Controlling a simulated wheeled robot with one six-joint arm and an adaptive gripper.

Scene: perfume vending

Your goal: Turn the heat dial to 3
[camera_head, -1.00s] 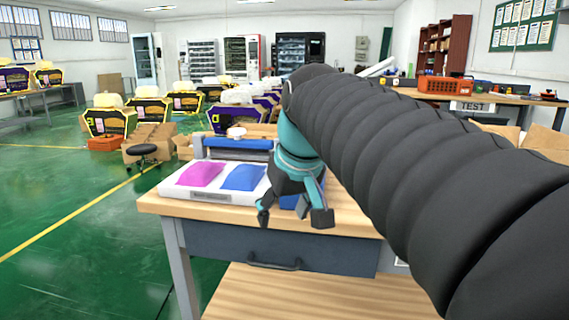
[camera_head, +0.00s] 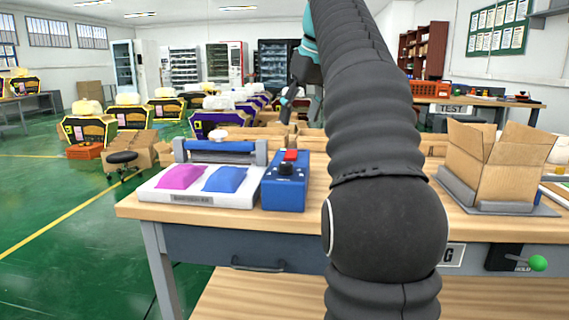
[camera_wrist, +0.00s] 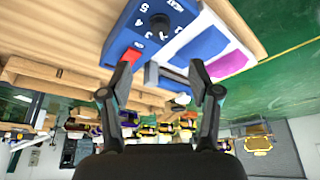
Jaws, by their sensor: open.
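The blue heat box (camera_head: 285,196) stands on the wooden bench, with a black dial (camera_head: 286,168) on its sloped face and a red switch (camera_head: 291,155) behind it. In the wrist view the box (camera_wrist: 118,42) appears upside down, with "HEAT" and white numbers around the black dial (camera_wrist: 160,24); the pointer's setting is too small to tell. The red switch (camera_wrist: 131,55) shows near one fingertip. My gripper (camera_wrist: 162,76) is open and empty. In the head view my gripper (camera_head: 287,105) is raised above and behind the box, partly hidden by my arm, apart from the dial.
Left of the box is a white sealer base (camera_head: 200,196) with a pink pouch (camera_head: 181,177), a blue pouch (camera_head: 225,179) and a blue roller bar (camera_head: 220,150). An open cardboard box (camera_head: 490,170) stands on the right. A green-knobbed lever (camera_head: 538,263) sits on the bench front.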

